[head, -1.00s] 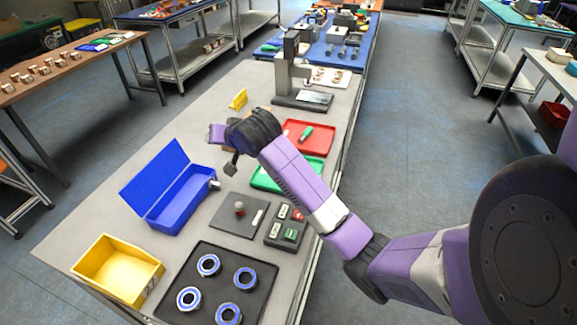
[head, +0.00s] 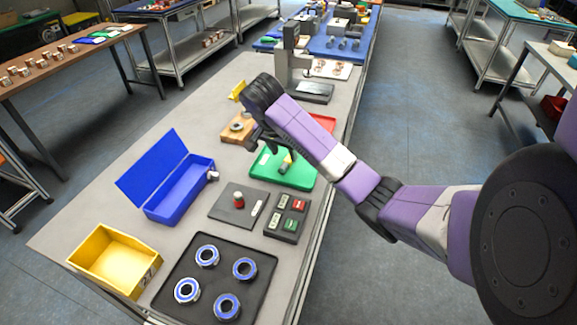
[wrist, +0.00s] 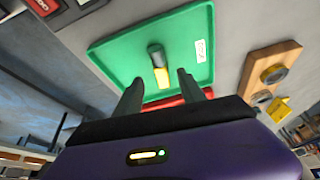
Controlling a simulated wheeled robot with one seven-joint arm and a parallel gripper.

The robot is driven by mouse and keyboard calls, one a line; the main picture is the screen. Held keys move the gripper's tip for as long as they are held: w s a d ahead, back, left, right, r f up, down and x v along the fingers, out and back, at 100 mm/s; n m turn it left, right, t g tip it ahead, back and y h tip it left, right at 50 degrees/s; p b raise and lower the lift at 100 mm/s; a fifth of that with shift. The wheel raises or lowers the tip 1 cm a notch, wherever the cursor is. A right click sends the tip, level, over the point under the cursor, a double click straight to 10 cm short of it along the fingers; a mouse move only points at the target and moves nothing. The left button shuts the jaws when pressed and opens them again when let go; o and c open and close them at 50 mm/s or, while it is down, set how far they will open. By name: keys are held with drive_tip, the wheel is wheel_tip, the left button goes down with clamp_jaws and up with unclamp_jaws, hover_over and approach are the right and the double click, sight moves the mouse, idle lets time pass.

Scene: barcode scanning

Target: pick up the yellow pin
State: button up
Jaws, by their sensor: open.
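The yellow pin (wrist: 161,76) has a yellow end and a dark end in the wrist view. It is at the green tray (wrist: 118,59), which also shows in the head view (head: 295,181). The pin shows in the head view (head: 286,164) too, partly hidden by my arm. My gripper (wrist: 160,83) is open and empty, its two fingers on either side of the pin's line in the wrist view. In the head view my gripper (head: 268,143) is just left of the pin and above the tray's left edge. I cannot tell the exact height gap.
A red tray (head: 322,122) is mostly hidden behind my arm. A wooden block with round parts (head: 232,133) stands left of my gripper.

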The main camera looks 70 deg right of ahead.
sight(288, 159)
drive_tip(key=shift+d+b+x, duration=0.2)
drive_tip(key=shift+b+x, duration=1.35)
drive_tip(key=shift+b, duration=0.2)
drive_tip(key=shift+d+f, duration=0.1)
drive_tip(key=shift+d, duration=0.2)
drive_tip(key=shift+d+f, duration=0.2)
drive_tip(key=shift+f, duration=0.45)
clamp_jaws()
